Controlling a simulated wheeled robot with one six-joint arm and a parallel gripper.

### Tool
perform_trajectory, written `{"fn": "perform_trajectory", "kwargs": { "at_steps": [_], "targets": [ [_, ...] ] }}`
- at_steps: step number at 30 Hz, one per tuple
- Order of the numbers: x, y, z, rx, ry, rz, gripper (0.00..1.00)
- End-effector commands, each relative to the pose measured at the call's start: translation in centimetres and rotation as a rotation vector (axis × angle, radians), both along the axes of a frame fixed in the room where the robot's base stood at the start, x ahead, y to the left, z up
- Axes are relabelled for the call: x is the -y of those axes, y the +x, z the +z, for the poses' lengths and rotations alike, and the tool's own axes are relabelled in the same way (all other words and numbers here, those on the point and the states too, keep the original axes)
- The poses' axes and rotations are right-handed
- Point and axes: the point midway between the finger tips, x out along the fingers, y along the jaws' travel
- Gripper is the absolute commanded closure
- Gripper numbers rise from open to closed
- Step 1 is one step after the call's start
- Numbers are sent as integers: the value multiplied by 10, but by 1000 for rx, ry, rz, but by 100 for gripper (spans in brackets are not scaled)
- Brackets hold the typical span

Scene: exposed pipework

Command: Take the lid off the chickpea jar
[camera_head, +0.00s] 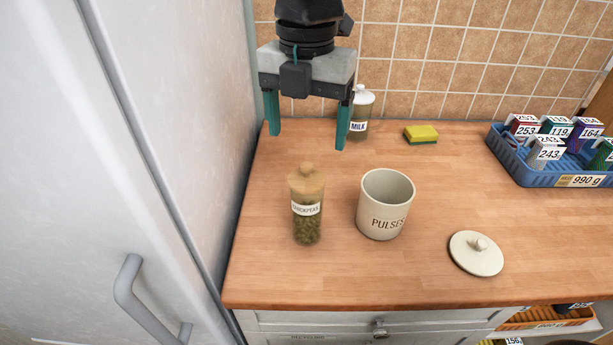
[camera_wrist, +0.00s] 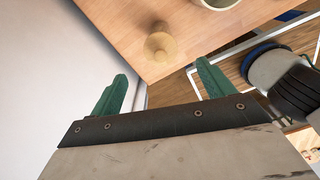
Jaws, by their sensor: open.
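The chickpea jar (camera_head: 307,222) is clear, with a white label and greenish contents, and stands upright on the wooden counter. Its wooden knobbed lid (camera_head: 306,180) sits on top. In the wrist view the lid (camera_wrist: 160,46) shows from above, beyond the fingertips. My gripper (camera_head: 307,140) is open and empty, its two teal fingers pointing down. In the head view it appears above and behind the jar, apart from it. In the wrist view its fingers (camera_wrist: 160,70) lie either side of the lid's line, not touching it.
An open cream PULSES canister (camera_head: 385,205) stands right of the jar. Its lid (camera_head: 476,253) lies on the counter (camera_head: 420,285). A milk bottle (camera_head: 362,112), a sponge (camera_head: 421,134) and a blue crate of boxes (camera_head: 562,178) are behind. A fridge (camera_head: 160,150) bounds the left.

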Motion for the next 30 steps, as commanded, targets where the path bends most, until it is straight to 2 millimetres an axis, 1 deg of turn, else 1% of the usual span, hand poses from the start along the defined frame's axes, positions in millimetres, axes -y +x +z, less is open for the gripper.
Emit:
{"fn": "perform_trajectory", "kwargs": {
  "at_steps": [3,8,12,15,18,24,25,26,27,30],
  "targets": [
    [0,-1,-14,-3,-3,8,19],
    [0,-1,-33,-3,-2,5,19],
    [0,-1,-55,-3,-3,4,19],
    [0,-1,-67,-3,-3,3,19],
    [0,0,-73,-1,-1,3,19],
    [0,0,-74,0,-1,3,19],
    [0,0,-74,0,-1,3,22],
    [0,0,-74,0,-1,3,30],
    [0,0,-74,0,-1,3,41],
    [0,0,-74,-1,-1,2,67]
  ]
}}
